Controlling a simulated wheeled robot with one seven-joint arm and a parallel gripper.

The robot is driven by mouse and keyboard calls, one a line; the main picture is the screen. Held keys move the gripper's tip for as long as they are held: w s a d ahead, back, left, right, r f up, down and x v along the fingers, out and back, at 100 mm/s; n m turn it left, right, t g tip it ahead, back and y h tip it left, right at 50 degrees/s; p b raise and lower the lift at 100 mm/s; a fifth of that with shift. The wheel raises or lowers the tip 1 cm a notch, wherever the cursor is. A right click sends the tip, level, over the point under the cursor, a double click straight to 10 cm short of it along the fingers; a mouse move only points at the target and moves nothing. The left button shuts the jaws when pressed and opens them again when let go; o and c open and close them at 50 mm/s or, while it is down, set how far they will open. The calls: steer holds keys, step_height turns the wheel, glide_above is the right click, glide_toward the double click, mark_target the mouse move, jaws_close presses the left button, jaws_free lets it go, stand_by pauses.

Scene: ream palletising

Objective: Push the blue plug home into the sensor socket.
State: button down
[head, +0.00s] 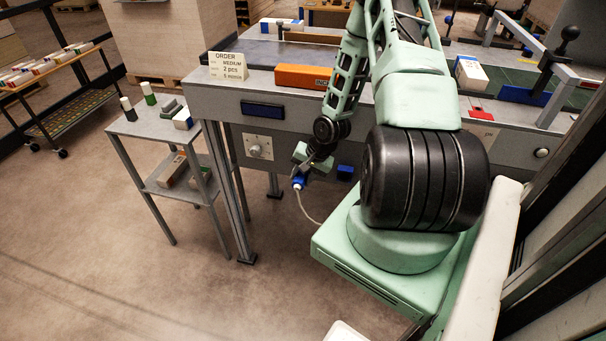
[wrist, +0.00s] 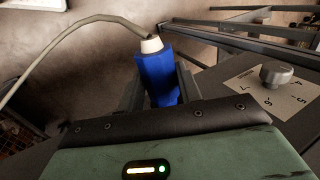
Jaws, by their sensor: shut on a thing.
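The blue plug (wrist: 158,78) is between the two fingers of my gripper (wrist: 160,92) in the wrist view, with its white collar and pale cable leading off to the upper left. In the head view my gripper (head: 303,172) is low in front of the grey bench, shut on the blue plug (head: 298,181). The cable hangs below the plug and runs to the right. I cannot make out the sensor socket for certain. A blue block (head: 345,172) on the bench front, right of my gripper, may be part of it.
A dial plate with a knob (head: 257,150) is on the bench front, left of my gripper; its knob also shows in the wrist view (wrist: 276,74). A small grey side table (head: 150,125) stands to the left. An orange box (head: 302,76) and an order card (head: 228,66) are on the bench.

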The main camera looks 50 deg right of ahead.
mark_target(298, 190)
steer(key=shift+s+a, duration=0.35)
steer(key=shift+a, duration=0.55)
steer(key=shift+a, duration=0.1)
steer(key=shift+s+a+b, duration=0.25)
steer(key=shift+s+a, duration=0.15)
steer(key=shift+a, duration=0.5)
steer(key=shift+s+a+b, duration=0.2)
steer(key=shift+s+a, duration=0.2)
steer(key=shift+a, duration=0.45)
